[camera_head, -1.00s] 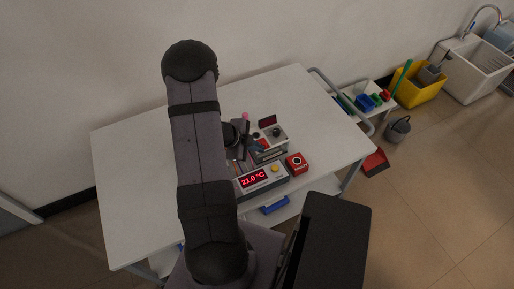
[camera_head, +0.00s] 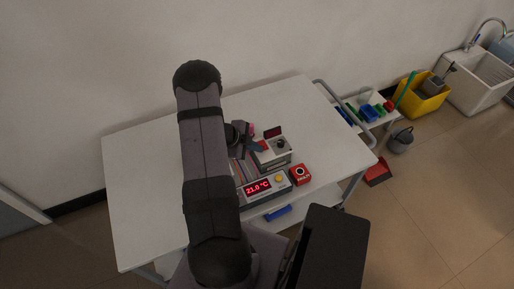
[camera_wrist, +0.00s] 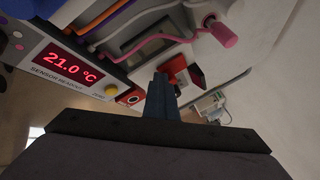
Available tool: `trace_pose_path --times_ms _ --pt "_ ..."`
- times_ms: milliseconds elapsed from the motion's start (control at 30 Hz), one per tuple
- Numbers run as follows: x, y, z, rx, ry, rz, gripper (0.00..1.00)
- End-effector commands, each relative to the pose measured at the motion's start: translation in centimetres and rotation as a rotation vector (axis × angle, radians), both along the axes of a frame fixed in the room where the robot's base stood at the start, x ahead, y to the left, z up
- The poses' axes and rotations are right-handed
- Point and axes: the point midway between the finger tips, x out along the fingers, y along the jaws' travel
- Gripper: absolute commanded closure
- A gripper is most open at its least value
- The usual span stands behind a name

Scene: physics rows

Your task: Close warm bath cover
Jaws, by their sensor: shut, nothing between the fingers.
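A pink-handled piece (camera_wrist: 217,32) is at the upper right of the wrist view. I cannot tell which part is the bath cover. My arm hides part of the equipment in the head view.
A red button box (camera_head: 299,174) stands right of the sensor box. Coloured tubes (camera_wrist: 105,25) run beside it in the wrist view. The white table (camera_head: 140,190) is bare at its left and back. A side shelf with coloured items and a yellow tub (camera_head: 420,98) are to the right.

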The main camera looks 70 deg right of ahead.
Motion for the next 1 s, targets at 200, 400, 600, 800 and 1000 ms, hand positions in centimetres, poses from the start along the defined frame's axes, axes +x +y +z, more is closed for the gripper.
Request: trace_pose_path --times_ms 200,400,600,800,1000 --pt "0.5 0.0 0.2 -0.005 -0.008 0.012 1.0" --pt "0.3 2.0 0.2 -0.003 -0.003 0.008 1.0" --pt "0.9 4.7 1.6 -0.007 -0.005 0.006 1.0" --pt "2.2 6.6 4.7 -0.006 -0.004 0.004 1.0" --pt "3.2 8.0 7.0 -0.005 -0.002 0.002 1.0"
